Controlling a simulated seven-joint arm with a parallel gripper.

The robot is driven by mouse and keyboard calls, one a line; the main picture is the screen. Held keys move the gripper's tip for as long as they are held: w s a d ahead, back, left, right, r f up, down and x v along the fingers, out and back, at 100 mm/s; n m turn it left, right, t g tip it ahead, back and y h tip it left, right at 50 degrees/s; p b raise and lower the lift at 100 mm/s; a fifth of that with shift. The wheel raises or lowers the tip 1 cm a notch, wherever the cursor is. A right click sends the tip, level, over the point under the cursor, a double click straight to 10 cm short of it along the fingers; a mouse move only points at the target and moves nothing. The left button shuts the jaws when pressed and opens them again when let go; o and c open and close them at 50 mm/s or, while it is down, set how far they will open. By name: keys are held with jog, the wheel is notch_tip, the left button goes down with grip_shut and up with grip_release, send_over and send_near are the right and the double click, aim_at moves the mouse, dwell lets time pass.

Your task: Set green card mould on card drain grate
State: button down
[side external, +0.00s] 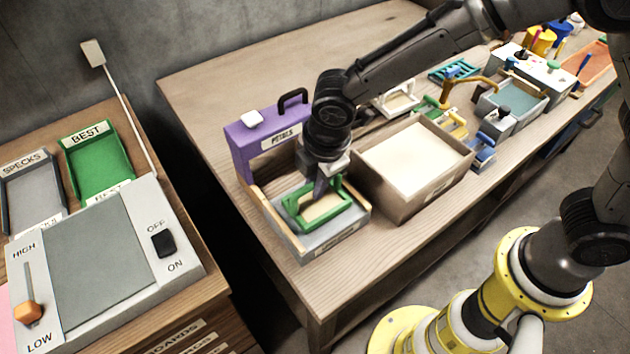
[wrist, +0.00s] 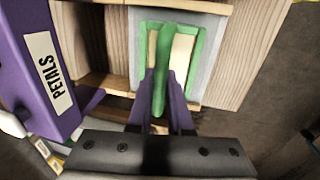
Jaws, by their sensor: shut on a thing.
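The green card mould (side external: 302,210) is a green rectangular frame with a cream inside and an upright green handle. My gripper (side external: 322,187) is shut on this handle, between purple fingers in the wrist view (wrist: 162,92). The mould (wrist: 198,52) is over the grey tray (side external: 312,242) with wooden sides and a front label, which I take to be the card drain grate; its label is too small to read. The grey surface (wrist: 211,75) shows around the mould in the wrist view. I cannot tell whether the mould touches it.
A purple PETALS case (side external: 262,135) stands close behind the tray. A large box (side external: 400,208) with a cream surface inside is directly right. Small tools and basins crowd the bench further right. A control panel (side external: 105,250) and the green BEST tray (side external: 99,168) are at left.

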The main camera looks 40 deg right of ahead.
jog(key=shift+f, duration=0.35)
dwell(0.4)
jog(key=c, duration=0.8)
grip_release()
jog(key=shift+o, duration=0.2)
